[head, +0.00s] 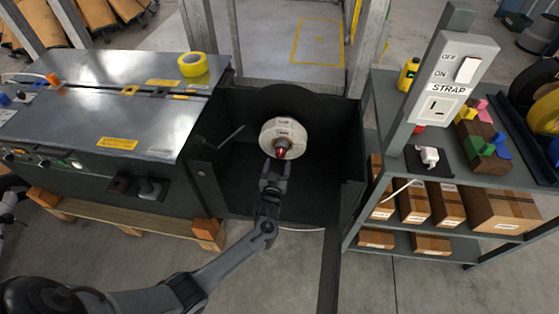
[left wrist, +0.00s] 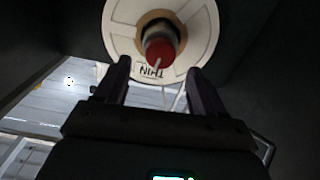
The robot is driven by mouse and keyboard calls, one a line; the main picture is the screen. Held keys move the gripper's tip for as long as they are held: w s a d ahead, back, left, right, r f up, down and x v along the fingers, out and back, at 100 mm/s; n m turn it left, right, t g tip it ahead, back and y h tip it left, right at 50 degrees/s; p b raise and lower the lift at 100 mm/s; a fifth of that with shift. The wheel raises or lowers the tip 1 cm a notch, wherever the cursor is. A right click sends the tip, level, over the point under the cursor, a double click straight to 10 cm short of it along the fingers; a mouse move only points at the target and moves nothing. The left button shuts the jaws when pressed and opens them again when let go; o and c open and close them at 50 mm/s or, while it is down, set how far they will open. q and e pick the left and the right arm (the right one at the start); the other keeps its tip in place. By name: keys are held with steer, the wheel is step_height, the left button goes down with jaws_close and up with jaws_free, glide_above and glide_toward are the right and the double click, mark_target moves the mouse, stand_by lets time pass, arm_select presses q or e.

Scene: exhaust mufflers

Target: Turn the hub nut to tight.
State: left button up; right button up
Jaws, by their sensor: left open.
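The red hub nut (head: 281,153) sits at the centre of a white strap reel (head: 270,132) in the dark open bay. In the left wrist view the nut (left wrist: 160,52) faces me, with a pale line on its lower part. Dark upside-down lettering is on the reel's face (left wrist: 118,25) below the nut. My left gripper (head: 276,167) is open, just in front of the nut and slightly below it. Its two fingers (left wrist: 160,78) stand apart, with the nut lined up between them and beyond their tips. My right gripper is not seen.
The bay's dark side walls (head: 350,150) stand on both sides of the reel. A thin lever (head: 232,136) sticks out at the left. A metal-topped machine (head: 120,95) with yellow tape (head: 192,64) is left; a shelf (head: 440,150) with boxes and a strap switch (head: 467,70) is right.

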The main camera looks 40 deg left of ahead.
mark_target(280, 155)
arm_select(q)
steer(key=shift+b+x, duration=1)
steer(key=shift+x, duration=1.3)
steer(key=c, duration=1.1)
steer(key=shift+o, duration=0.2)
